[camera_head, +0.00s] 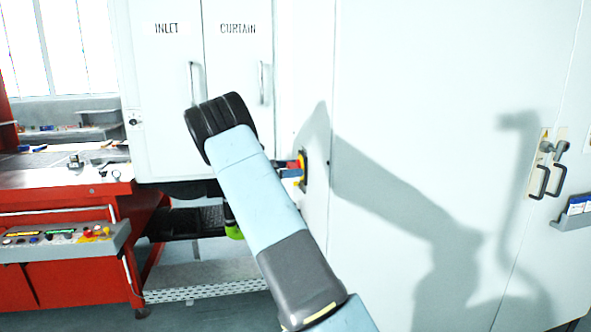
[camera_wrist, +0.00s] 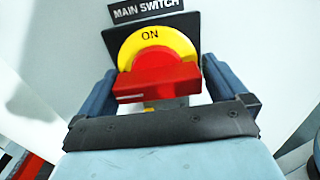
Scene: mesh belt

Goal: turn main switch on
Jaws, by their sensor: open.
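The main switch (camera_wrist: 158,55) shows in the wrist view, with a black plate, a yellow ring marked ON at the top and a label reading MAIN SWITCH above. Its red handle (camera_wrist: 158,83) lies roughly crosswise, with a white line near its left end. My gripper (camera_wrist: 160,80) is open, with one blue finger on each side of the handle; I cannot tell whether they touch it. In the head view the switch (camera_head: 303,168) is on the pale cabinet side, partly hidden by my arm, and most of my gripper is hidden there.
A white cabinet (camera_head: 165,95) marked INLET and CURTAIN stands behind my arm. A red workbench (camera_head: 70,240) with a button panel (camera_head: 65,240) is at left. A large pale panel (camera_head: 420,90) fills the right, with a handle latch (camera_head: 545,165) and a holder (camera_head: 575,212).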

